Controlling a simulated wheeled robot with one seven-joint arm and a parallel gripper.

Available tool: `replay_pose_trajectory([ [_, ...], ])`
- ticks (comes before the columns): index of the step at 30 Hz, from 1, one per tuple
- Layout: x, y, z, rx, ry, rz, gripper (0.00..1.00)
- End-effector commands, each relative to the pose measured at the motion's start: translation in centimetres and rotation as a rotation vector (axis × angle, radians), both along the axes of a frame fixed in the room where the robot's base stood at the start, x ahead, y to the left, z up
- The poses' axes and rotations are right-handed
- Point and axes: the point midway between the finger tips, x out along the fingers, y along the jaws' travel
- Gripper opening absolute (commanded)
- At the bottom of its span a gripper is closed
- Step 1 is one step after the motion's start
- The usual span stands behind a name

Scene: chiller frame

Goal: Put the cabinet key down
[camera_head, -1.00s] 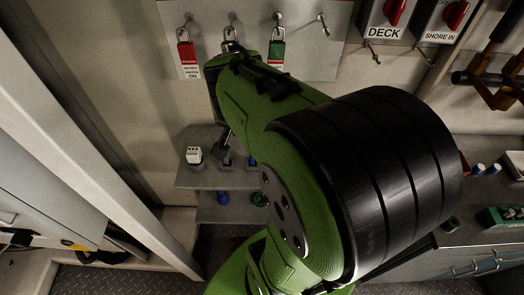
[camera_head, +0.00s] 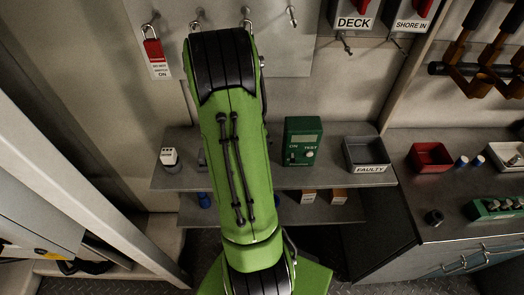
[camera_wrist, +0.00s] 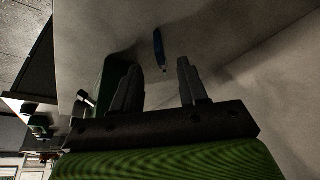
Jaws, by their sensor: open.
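In the wrist view, my gripper (camera_wrist: 159,66) is open, with its two dark fingers apart. A small slim blue piece with a pale metal tip (camera_wrist: 158,46), likely the cabinet key, shows just beyond the fingertips against a plain grey surface. It appears in line with the gap, and neither finger visibly grips it. I cannot tell whether it touches the surface. In the head view, my green arm hides the gripper and the key.
A grey shelf (camera_head: 340,178) holds a green tester (camera_head: 302,141), a FAULTY tray (camera_head: 369,155) and a white-topped part (camera_head: 168,157). A red padlock tag (camera_head: 155,58) hangs on the wall panel. A red bin (camera_head: 431,157) stands on the right counter.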

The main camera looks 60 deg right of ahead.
Motion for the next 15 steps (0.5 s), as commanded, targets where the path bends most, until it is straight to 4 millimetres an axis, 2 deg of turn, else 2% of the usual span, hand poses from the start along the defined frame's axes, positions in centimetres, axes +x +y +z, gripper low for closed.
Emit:
replay_pose_trajectory([
  [3,-0.3,-0.9,-2.3,0.005,0.003,-0.002,0.43],
  [6,-0.5,-1.6,-3.9,0.004,0.003,-0.001,0.43],
  [14,-0.4,-1.8,-4.3,0.001,0.0,0.002,0.43],
  [15,-0.5,-1.8,-4.3,0.001,0.0,0.002,0.4],
])
